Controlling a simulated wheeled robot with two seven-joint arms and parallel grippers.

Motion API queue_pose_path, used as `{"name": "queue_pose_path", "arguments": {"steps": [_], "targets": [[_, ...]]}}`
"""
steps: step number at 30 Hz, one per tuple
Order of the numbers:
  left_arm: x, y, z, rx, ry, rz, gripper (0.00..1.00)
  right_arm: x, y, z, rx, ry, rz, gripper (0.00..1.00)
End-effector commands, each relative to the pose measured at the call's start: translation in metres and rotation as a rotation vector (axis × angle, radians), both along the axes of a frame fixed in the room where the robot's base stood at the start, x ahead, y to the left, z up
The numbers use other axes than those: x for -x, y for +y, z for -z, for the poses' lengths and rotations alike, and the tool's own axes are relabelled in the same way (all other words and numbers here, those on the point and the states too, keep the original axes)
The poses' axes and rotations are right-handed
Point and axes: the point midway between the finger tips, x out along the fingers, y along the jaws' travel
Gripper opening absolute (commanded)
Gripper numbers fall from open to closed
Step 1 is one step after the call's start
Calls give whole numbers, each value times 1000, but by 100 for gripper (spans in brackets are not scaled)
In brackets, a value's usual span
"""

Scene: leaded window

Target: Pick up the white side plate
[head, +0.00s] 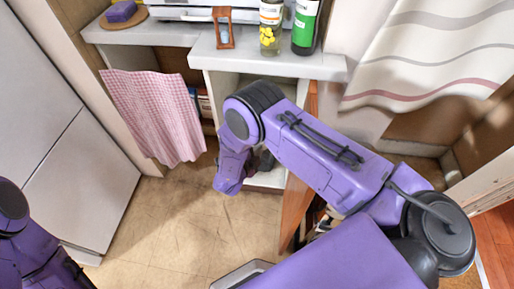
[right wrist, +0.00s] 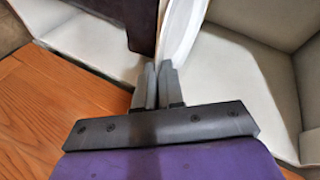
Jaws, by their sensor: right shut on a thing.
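The white side plate (right wrist: 181,28) stands on edge in the right wrist view, seen nearly edge-on, with its upper part cut off by the frame. My right gripper (right wrist: 160,80) is shut on its lower rim. In the head view my right forearm reaches into the open cupboard below the counter, and the wrist hides most of the gripper and the plate. My left arm shows at the lower left of the head view, but its gripper is not in view.
The cupboard's pale inner walls (right wrist: 245,70) stand close around the plate, and a dark thing (right wrist: 133,18) is just left of it. An orange wooden door (head: 297,205) stands open beside my right arm. A yellow-filled jar (head: 270,30) and green bottle (head: 305,27) stand above.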

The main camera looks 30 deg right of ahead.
Motion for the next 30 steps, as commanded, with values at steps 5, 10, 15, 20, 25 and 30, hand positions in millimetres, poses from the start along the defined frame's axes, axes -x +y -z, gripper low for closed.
{"name": "queue_pose_path", "arguments": {"steps": [5, 10, 15, 20, 25, 30], "targets": [[0, 0, 0, 0, 0, 0, 35, 1, 2, 1, 0, 3, -2, 0], [0, 0, 0, 0, 0, 0, 35, 1, 1, 1, 0, 1, -2, 37], [0, 0, 0, 0, 0, 0, 35, 0, 1, 0, 0, 1, -1, 37], [0, 0, 0, 0, 0, 0, 35, 2, 5, -2, -1, 1, -2, 37], [0, 0, -1, 0, 0, 0, 35, 17, 29, -14, -1, 1, -5, 37], [0, 0, -2, 0, 0, 0, 35, 36, 58, -28, 0, 0, -3, 37]]}}
